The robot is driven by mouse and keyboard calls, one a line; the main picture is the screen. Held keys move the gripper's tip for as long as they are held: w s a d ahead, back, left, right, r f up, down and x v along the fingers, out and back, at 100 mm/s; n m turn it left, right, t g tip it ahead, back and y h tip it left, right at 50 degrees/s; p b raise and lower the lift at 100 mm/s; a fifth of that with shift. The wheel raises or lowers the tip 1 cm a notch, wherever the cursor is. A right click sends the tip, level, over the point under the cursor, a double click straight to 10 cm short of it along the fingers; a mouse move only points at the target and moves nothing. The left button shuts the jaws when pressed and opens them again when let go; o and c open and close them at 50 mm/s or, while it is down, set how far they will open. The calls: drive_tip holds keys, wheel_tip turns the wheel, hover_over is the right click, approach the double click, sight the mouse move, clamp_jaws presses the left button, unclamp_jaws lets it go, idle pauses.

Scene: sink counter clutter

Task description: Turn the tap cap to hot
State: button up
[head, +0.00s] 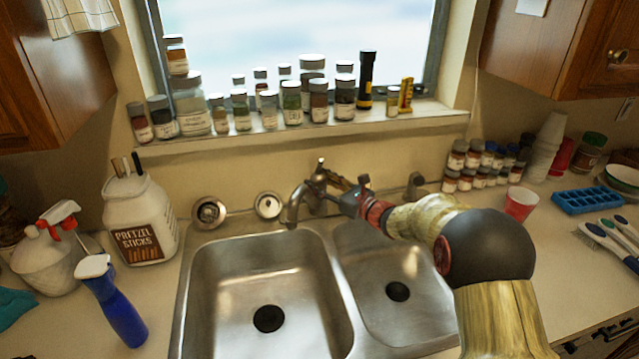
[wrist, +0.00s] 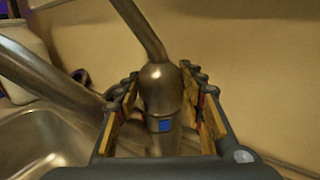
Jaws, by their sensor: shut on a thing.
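The metal tap (head: 296,200) stands behind the double sink, its spout curving to the left. The rounded tap cap (wrist: 160,88) with its lever (wrist: 140,25) fills the middle of the wrist view. A blue mark (wrist: 165,126) on the tap faces the wrist camera below the cap; no red mark shows. My gripper (wrist: 163,80) is shut on the tap cap, one finger on each side. In the head view my gripper (head: 346,190) reaches the tap from the right and partly hides it.
The left basin (head: 225,290) and right basin (head: 385,270) are empty. Jars (head: 290,105) and a black flashlight (head: 366,80) line the sill above. A pretzel jar (head: 140,220) and spray bottles stand left. Spice jars (head: 470,165) and a red cup (head: 520,203) stand right.

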drive_tip(key=o, duration=0.9)
drive_tip(key=v, duration=1.2)
